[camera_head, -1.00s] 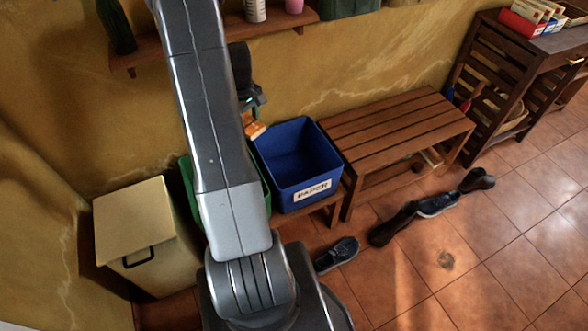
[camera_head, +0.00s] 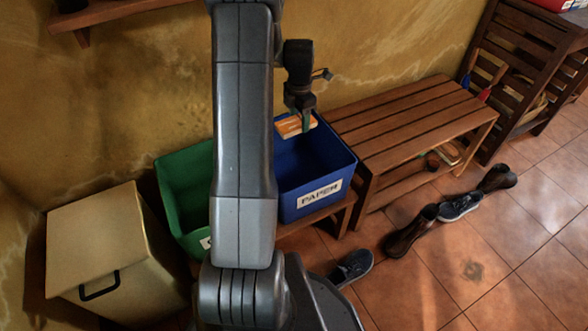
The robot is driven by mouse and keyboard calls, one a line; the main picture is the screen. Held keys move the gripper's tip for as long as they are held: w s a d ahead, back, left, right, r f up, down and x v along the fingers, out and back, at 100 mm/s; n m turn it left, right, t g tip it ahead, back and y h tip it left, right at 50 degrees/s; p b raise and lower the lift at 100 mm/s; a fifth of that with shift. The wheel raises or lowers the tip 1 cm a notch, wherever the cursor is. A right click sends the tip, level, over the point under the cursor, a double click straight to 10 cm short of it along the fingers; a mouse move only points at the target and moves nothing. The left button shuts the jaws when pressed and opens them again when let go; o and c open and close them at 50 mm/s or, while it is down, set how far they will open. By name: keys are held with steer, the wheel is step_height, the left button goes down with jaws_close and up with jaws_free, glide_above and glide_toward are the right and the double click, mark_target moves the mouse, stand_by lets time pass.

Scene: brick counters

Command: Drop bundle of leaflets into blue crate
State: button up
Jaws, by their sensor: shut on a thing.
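The blue crate (camera_head: 312,198) bears a white label reading PAPER and stands on a low wooden stand left of a slatted bench. My gripper (camera_head: 304,122) points down over the crate's back part. It is shut on the bundle of leaflets (camera_head: 290,126), an orange and white flat stack. The bundle appears above the crate's opening, near the back left of it; its exact height over the rim is hard to tell. My arm hides the crate's left side.
A green crate (camera_head: 178,195) stands left of the blue one, partly behind my arm. A beige lidded bin (camera_head: 105,250) is at the far left. The slatted bench (camera_head: 410,120) is close on the right. Shoes (camera_head: 352,267) lie on the tiled floor.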

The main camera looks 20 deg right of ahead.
step_height(320, 180, down, 6)
steer(key=b, duration=0.4)
steer(key=shift+b, duration=0.4)
steer(key=o, duration=1)
steer(key=shift+o, duration=0.2)
step_height(320, 180, up, 14)
steer(key=p, duration=0.4)
steer(key=shift+p, duration=0.35)
steer(key=shift+f, duration=0.1)
